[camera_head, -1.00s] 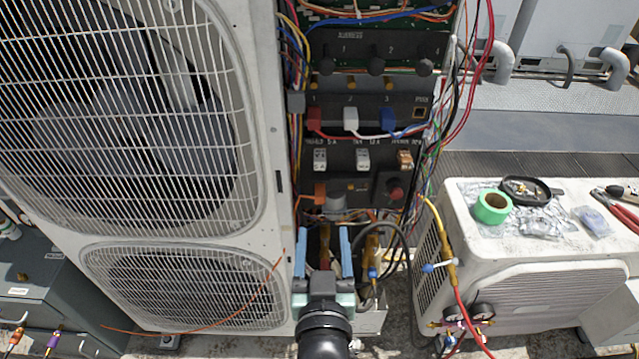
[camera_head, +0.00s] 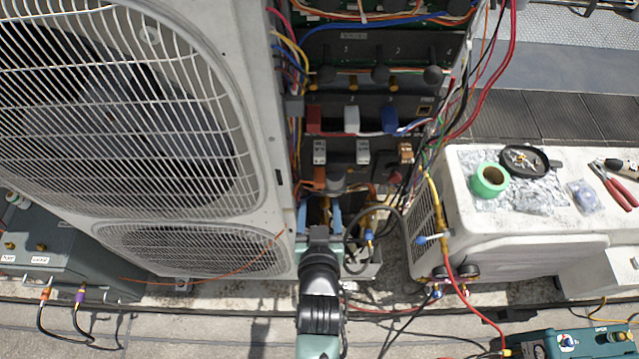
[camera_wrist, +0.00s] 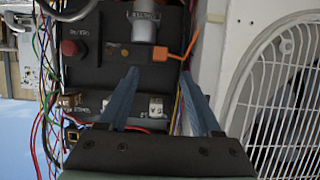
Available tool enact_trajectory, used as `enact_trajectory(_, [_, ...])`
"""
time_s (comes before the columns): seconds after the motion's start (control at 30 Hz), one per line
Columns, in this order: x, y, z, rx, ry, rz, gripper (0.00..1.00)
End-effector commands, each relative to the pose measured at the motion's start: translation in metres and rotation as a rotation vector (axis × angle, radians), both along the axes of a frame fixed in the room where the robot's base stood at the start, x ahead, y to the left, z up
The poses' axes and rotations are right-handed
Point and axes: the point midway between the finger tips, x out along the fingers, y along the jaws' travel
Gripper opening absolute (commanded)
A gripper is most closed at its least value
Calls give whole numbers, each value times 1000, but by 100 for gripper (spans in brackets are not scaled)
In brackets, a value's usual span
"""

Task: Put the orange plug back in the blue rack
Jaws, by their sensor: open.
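My gripper (camera_head: 319,212) is open and empty, its two blue fingers pointing at the lower part of the open electrical panel. In the wrist view my gripper (camera_wrist: 160,74) has its fingertips apart in front of the panel, which appears upside down there. An orange piece (camera_wrist: 162,54) with a thin orange strip lies just beyond the fingertips, beside a grey cylinder (camera_wrist: 146,24). It also shows in the head view as an orange piece (camera_head: 319,178). An orange-brown connector (camera_head: 405,152) sits higher on the panel. I cannot tell which is the plug. No blue rack is clearly visible.
A large fan unit (camera_head: 270,210) stands close on the left. Loose wires and a black cable loop (camera_head: 346,250) hang at the right. A white unit (camera_head: 470,220) holds green tape (camera_head: 489,180) and pliers (camera_head: 612,187). A teal case (camera_head: 590,343) lies bottom right.

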Motion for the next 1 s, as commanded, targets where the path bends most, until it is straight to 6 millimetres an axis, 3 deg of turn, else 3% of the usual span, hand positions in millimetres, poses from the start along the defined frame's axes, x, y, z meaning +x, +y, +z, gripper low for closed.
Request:
enact_trajectory(0.2, [35,0,-13,1,-1,-1,65])
enact_trajectory(0.43, [61,0,-25,-1,-1,0,65])
enact_trajectory(0.93, [72,0,-29,0,-1,1,65])
enact_trajectory(1.0, [72,0,-30,0,-1,1,54])
